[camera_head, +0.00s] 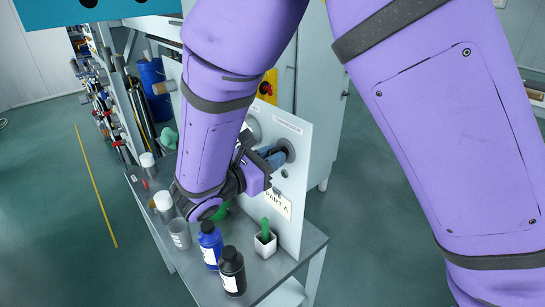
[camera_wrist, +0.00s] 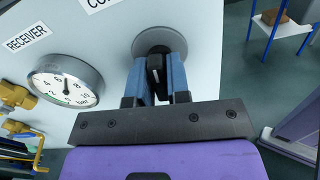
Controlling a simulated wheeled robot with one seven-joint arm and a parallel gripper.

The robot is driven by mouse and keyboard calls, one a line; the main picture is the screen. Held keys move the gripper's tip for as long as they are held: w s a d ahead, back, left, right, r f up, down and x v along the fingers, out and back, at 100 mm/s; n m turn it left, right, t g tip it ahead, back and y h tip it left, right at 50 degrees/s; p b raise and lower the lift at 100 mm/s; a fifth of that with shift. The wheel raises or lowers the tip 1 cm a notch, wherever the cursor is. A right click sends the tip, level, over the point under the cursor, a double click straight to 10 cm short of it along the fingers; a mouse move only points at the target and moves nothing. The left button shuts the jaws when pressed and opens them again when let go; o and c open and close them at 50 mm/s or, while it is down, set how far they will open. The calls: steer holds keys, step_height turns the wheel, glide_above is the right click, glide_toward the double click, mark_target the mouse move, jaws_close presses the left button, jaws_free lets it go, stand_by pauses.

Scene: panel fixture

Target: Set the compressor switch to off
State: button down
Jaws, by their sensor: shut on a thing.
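The compressor switch (camera_wrist: 155,66) is a black knob with a small white mark, on a round grey plate (camera_wrist: 160,36) on the pale panel. A label (camera_wrist: 101,4) starting "CO" is cut off above it. My gripper (camera_wrist: 158,72) has its two blue fingers on either side of the knob, shut on it. In the head view my gripper (camera_head: 272,158) reaches the panel (camera_head: 296,185) from the left, and its fingers meet the dark round switch plate. The fingers partly hide the knob, and I cannot read its set position.
A gauge (camera_wrist: 66,88) under a RECEIVER label and brass fittings (camera_wrist: 15,97) sit left of the switch. On the bench (camera_head: 262,277) below my arm stand a blue bottle (camera_head: 210,242), a black bottle (camera_head: 231,270) and a white pot (camera_head: 264,244) with a green item.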

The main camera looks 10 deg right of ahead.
steer(key=shift+n, duration=0.7)
steer(key=c, duration=1.2)
jaws_free()
steer(key=shift+o, duration=0.2)
steer(key=v, duration=1)
steer(key=shift+s+a, duration=0.25)
steer(key=shift+a, duration=0.1)
